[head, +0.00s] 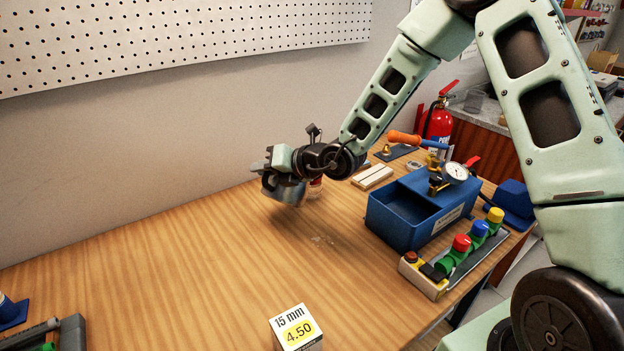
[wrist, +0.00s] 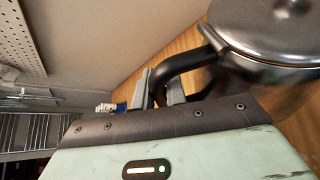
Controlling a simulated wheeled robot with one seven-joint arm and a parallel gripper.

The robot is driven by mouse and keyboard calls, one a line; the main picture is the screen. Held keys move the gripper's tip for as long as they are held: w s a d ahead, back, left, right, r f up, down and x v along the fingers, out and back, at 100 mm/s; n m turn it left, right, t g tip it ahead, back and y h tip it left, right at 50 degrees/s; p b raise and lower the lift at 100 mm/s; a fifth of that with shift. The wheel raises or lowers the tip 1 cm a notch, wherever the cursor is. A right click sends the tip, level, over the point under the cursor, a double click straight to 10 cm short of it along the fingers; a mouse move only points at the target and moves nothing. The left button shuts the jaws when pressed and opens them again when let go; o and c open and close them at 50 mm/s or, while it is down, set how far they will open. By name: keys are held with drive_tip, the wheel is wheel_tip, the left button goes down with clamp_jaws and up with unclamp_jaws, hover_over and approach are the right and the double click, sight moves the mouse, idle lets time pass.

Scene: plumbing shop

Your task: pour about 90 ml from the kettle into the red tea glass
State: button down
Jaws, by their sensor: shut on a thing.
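The steel kettle (head: 285,191) is at the back of the wooden bench, partly covered by my gripper (head: 272,168). In the wrist view, the kettle's lid and body (wrist: 268,40) fill the upper right, and my gripper (wrist: 159,90) is shut on its black handle (wrist: 182,64). The kettle looks tilted and close to the bench; I cannot tell its exact angle or any stream. A small clear glass with a red part (head: 315,187), likely the red tea glass, stands just right of the kettle, partly hidden by my wrist. Its liquid level is not visible.
Faint clear marks (head: 323,240) lie on the bench. A blue pump box with a gauge (head: 412,212) and a rack of coloured valves (head: 462,250) stand to the right. The bench's left middle is clear.

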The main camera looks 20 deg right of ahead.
drive_tip(key=s+a+f+n+t+h+b, duration=0.1)
drive_tip(key=a+f+b, duration=0.4)
drive_tip(key=b, duration=2.1)
wheel_tip(320, 180, down, 3)
drive_tip(key=s+n+h, duration=0.1)
drive_tip(key=s+n, duration=0.1)
drive_tip(key=shift+a+f+n+t+b, duration=0.15)
drive_tip(key=shift+n+t+b, duration=0.15)
drive_tip(key=shift+n, duration=0.1)
drive_tip(key=b, duration=0.2)
drive_tip(key=f+b, duration=0.1)
drive_tip(key=b, duration=0.2)
drive_tip(key=shift+s+a+h, duration=0.15)
drive_tip(key=shift+a+h, duration=0.05)
drive_tip(key=shift+h, duration=0.1)
drive_tip(key=b, duration=0.4)
drive_tip(key=f+b, duration=0.1)
drive_tip(key=b, duration=0.2)
drive_tip(key=n+b, duration=0.1)
drive_tip(key=b, duration=0.3)
drive_tip(key=shift+s+a+f+t+b, duration=0.25)
drive_tip(key=shift+a+f+t+b, duration=0.05)
drive_tip(key=shift+a, duration=0.05)
drive_tip(key=shift+s+n+h+b, duration=0.15)
drive_tip(key=shift+n+h+b, duration=0.15)
drive_tip(key=shift+b, duration=0.95)
